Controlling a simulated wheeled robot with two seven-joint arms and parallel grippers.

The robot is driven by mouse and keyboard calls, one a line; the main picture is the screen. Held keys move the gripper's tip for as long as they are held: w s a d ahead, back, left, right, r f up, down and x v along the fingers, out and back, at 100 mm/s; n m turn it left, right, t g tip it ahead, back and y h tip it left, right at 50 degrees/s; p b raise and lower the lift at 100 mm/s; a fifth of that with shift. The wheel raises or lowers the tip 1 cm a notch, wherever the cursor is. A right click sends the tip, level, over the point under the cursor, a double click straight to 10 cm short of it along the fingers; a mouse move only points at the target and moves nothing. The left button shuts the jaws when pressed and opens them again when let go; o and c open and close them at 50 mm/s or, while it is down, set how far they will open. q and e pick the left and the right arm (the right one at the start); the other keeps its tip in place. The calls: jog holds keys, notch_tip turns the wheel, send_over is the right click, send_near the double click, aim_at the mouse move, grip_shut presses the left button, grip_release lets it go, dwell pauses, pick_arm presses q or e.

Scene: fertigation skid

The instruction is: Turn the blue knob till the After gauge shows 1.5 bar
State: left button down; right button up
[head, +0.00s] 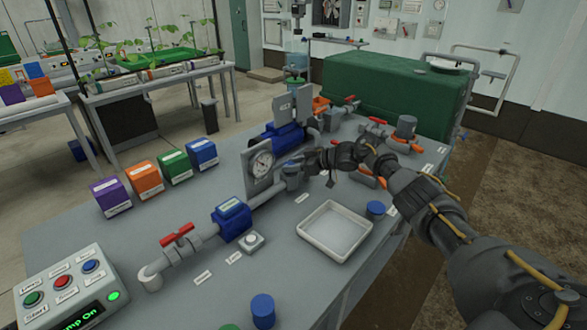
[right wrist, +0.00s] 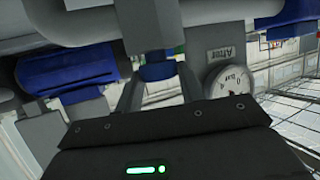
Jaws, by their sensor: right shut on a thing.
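The blue knob (right wrist: 158,72) sits between the two fingers of my right gripper (right wrist: 159,82) in the right wrist view, with a finger on each side. In the head view my right gripper (head: 308,161) reaches in from the right and is shut on the knob, which it mostly covers. The After gauge (head: 262,163) is a round white dial on a grey plate just left of the gripper. In the right wrist view the gauge (right wrist: 231,80) is tilted and partly cut off by my gripper; its needle reading is too small to tell. My left gripper is not in view.
A white tray (head: 334,231) stands on the grey bench in front of the knob. A control box (head: 70,287) with coloured buttons reads "Pump On". Red-handled valves (head: 177,236) and grey pipes run along the bench. Several coloured boxes (head: 145,178) stand at the left.

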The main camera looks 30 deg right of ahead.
jog(key=o, duration=0.7)
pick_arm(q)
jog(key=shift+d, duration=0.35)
pick_arm(e)
jog(key=shift+o, duration=1.3)
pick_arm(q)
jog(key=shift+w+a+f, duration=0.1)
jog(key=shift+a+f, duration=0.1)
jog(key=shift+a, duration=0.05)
pick_arm(e)
jog(key=v, duration=1)
jog(key=shift+s+d+r, duration=0.2)
jog(key=shift+s+d, duration=0.05)
